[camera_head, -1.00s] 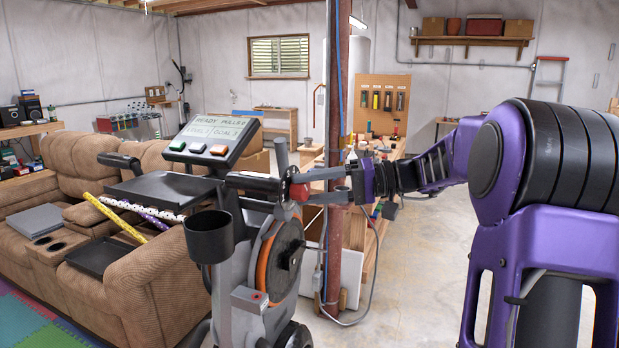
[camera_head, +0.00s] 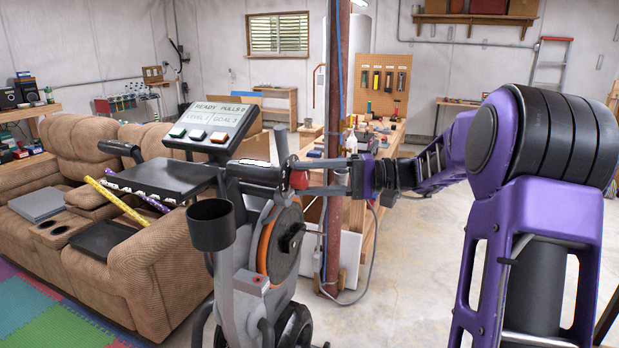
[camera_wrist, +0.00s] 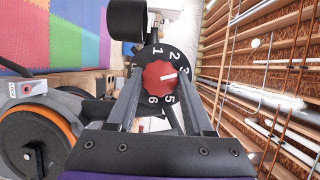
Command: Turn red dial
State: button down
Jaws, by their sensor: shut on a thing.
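The red dial (camera_wrist: 160,78) sits on a black disc (camera_wrist: 154,54) with white numbers; 1, 2, 3, 5 and 6 show. Its white pointer faces right, near the 3 and the gap before the 5. My gripper (camera_wrist: 160,84) is shut on the red dial, with a finger on each side of it. The head view shows the red dial (camera_head: 299,179) small on the side of the exercise bike (camera_head: 232,265), with my gripper (camera_head: 304,178) reaching it from the right. Its fingertips are partly hidden there.
A black cup holder (camera_head: 211,224) and an orange-rimmed wheel (camera_head: 285,240) lie close to my arm. A brown recliner sofa (camera_head: 155,275) stands left. A rusty post (camera_head: 335,230) and a workbench (camera_head: 378,150) are behind the gripper. The concrete floor at right is clear.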

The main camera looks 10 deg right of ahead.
jog(key=shift+c, duration=1.4)
grip_release()
jog(key=shift+d, duration=0.1)
jog(key=v, duration=1.7)
jog(key=shift+d, duration=0.15)
